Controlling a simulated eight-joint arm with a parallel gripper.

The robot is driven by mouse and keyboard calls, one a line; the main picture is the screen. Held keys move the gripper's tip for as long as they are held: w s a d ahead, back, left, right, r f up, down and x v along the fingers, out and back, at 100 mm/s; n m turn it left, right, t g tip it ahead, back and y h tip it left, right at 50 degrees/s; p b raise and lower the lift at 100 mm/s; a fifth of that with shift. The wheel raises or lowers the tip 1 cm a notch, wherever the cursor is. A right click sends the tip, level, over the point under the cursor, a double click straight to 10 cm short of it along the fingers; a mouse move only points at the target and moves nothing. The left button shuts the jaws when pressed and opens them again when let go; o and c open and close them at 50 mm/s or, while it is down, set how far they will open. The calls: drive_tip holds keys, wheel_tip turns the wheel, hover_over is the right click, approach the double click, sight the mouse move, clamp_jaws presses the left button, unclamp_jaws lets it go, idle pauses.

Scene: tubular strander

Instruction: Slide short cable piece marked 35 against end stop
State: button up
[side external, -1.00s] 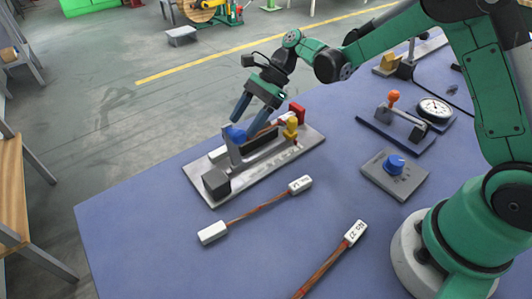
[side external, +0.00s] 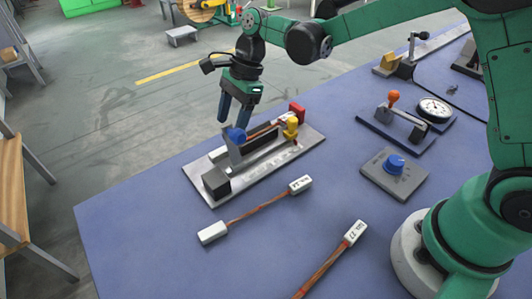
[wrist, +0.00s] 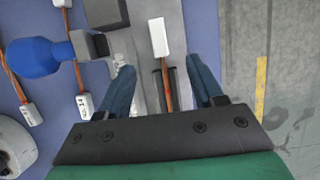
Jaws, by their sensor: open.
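A grey metal fixture plate (side external: 285,160) lies on the blue table. I cannot tell which block is the end stop. A short copper cable piece with a white end cap (wrist: 159,37) lies along the fixture; its mark is not readable, so I cannot confirm 35. My gripper (side external: 234,121) is open, pointing down above the fixture. In the wrist view its fingers (wrist: 160,66) flank the cable's line, apparently apart from it.
Two other cable pieces lie on the table, one in front of the fixture (side external: 258,207) and one nearer the camera (side external: 325,270). A blue-knobbed block (side external: 394,165), an orange-knobbed lever (side external: 393,97) and a round dial (side external: 434,109) stand to the right.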

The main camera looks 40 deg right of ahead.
sight(224, 149)
drive_tip(key=shift+f, duration=0.1)
drive_tip(key=shift+x, duration=2.75)
clamp_jaws()
